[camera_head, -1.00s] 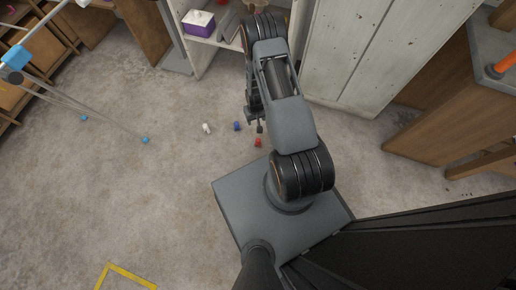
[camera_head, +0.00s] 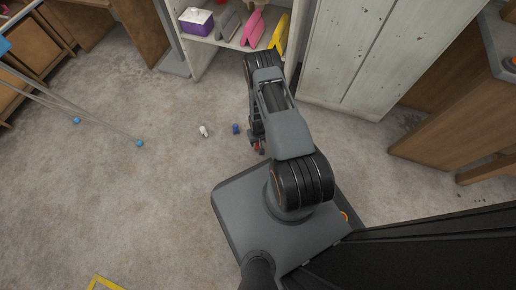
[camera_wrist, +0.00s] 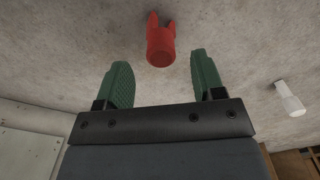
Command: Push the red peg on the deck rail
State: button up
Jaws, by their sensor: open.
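The red peg (camera_wrist: 160,47), a short cylinder with two prongs, is on the concrete floor in the wrist view. It lies just ahead of my gripper (camera_wrist: 160,68), whose two green fingers are open and empty, one to each side of its near end. I cannot tell the height gap. In the head view only a bit of the red peg (camera_head: 258,148) shows beside my arm, which hides most of my gripper. A pale blue bar on thin legs (camera_head: 4,46) stands at the left edge; I cannot tell whether it is the deck rail.
A white peg (camera_head: 203,131) and a blue peg (camera_head: 236,129) lie on the floor left of my arm. Blue leg ends (camera_head: 139,143) rest farther left. A shelf with a purple box (camera_head: 196,21) and a pale cabinet (camera_head: 355,55) stand beyond. The left floor is mostly clear.

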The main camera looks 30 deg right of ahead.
aim_at(258, 145)
notch_tip(258, 145, down, 5)
jog(key=b, duration=0.3)
jog(key=shift+s+a, duration=0.1)
jog(key=shift+s, duration=0.05)
jog(key=c, duration=0.9)
